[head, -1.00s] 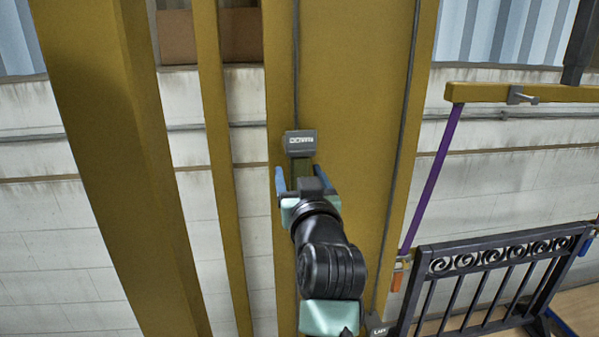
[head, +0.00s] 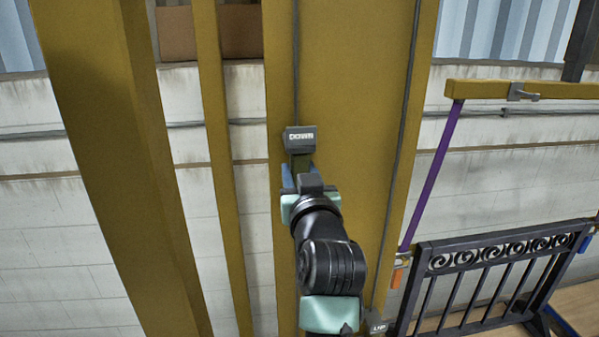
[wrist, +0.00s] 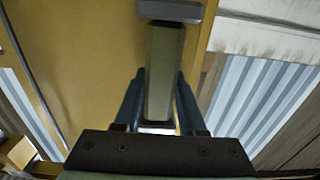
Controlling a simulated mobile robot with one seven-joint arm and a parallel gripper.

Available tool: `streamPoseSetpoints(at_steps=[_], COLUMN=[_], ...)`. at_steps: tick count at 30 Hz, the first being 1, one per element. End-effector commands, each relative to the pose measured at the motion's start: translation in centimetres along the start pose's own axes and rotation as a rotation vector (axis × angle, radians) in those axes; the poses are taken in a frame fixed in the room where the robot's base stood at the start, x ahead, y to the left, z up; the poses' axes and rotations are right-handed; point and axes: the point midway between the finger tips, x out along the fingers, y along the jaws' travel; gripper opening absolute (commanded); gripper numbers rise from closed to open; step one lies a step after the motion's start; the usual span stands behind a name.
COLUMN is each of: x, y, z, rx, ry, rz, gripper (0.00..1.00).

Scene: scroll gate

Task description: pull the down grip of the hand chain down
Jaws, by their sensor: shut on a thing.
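The down grip hangs on the left run of the hand chain (head: 296,70), in front of a wide yellow post. Its grey top (head: 300,139) bears the word "DOWN", and an olive handle (head: 301,163) runs below it. My gripper (head: 299,178) is at the handle from below, its blue fingers on both sides. In the wrist view the fingers are shut on the handle (wrist: 160,80), just under the grey top (wrist: 169,11). The handle's lower end is partly hidden by my gripper.
The other chain run (head: 403,120) hangs to the right, with a second grey grip (head: 378,326) low down, partly cut off. A black scroll gate (head: 490,275) hangs by purple straps (head: 434,175) from a yellow beam (head: 520,92) at the right. A slanted yellow post (head: 115,150) stands left.

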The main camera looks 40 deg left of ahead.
Motion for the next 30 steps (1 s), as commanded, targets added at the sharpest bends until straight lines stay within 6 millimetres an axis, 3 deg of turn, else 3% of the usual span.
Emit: streamPoseSetpoints(at_steps=[25,30], x=[0.0,0.0], y=[0.0,0.0], z=[0.0,1.1], rx=[0.001,0.001], ry=[-0.001,-0.002], rz=[0.000,0.000], gripper=[0.00,0.00])
